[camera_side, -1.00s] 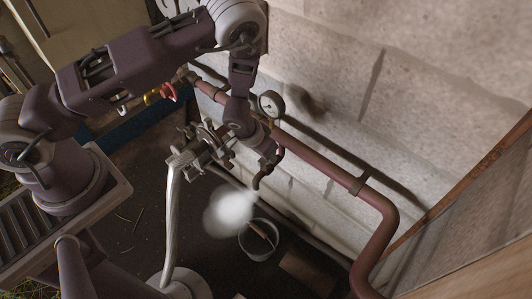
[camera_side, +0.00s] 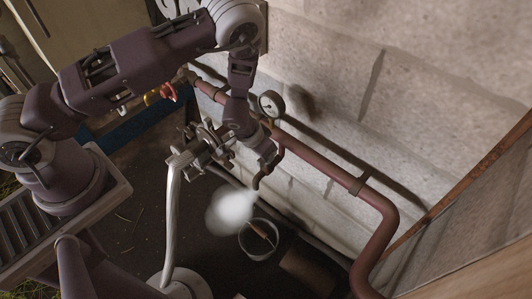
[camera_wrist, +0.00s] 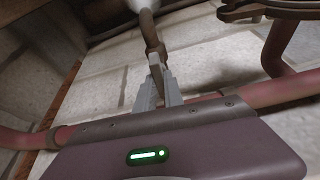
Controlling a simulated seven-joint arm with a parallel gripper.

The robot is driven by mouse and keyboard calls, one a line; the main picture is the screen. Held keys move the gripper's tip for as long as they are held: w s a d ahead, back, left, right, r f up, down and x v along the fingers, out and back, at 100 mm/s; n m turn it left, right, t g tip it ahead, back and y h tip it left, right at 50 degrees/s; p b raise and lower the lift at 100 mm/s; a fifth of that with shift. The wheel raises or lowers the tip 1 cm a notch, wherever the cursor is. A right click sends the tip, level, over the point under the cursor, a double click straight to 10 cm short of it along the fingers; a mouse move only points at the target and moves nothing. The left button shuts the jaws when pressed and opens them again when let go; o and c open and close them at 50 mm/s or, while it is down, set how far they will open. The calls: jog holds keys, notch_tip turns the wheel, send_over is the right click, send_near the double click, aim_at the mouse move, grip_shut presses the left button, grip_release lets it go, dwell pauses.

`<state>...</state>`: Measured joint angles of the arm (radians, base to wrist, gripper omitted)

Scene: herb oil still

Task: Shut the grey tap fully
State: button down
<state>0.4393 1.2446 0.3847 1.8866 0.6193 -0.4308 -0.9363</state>
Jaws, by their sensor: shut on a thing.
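My gripper (camera_wrist: 159,88) is shut on the narrow handle of the grey tap (camera_wrist: 152,36) in the wrist view. The tap's curved spout rises beyond the fingertips there, with white vapour at its end. In the side view, my gripper (camera_side: 267,152) is at the tap, close to the wall pipe. The tap's dark spout (camera_side: 258,181) hangs just below the gripper, and a white steam cloud (camera_side: 231,208) comes from its mouth. My gripper hides most of the handle in the side view, so I cannot tell its exact angle.
A reddish pipe (camera_side: 325,172) runs along the block wall with a round gauge (camera_side: 271,104). A valve with a handwheel (camera_side: 207,140) stands left of my gripper. A bucket (camera_side: 258,246) stands on the floor below the steam. A red-handled valve (camera_side: 168,92) is farther back.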

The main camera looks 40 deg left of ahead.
jog(key=m+h, duration=0.1)
jog(key=m, duration=0.2)
jog(key=m+h, duration=0.1)
jog(key=m, duration=0.1)
jog(key=shift+w+a+m+g, duration=0.1)
jog(key=shift+a+m+g, duration=0.1)
jog(key=shift+m+g, duration=0.15)
jog(key=m, duration=0.2)
jog(key=m+g+h, duration=0.1)
jog(key=m, duration=0.2)
jog(key=shift+w+a+m+h, duration=0.1)
jog(key=shift+a+m+h, duration=0.05)
jog(key=shift+m+h, duration=0.15)
jog(key=shift+g, duration=0.25)
jog(key=c, duration=1.5)
grip_release()
jog(key=shift+o, duration=0.2)
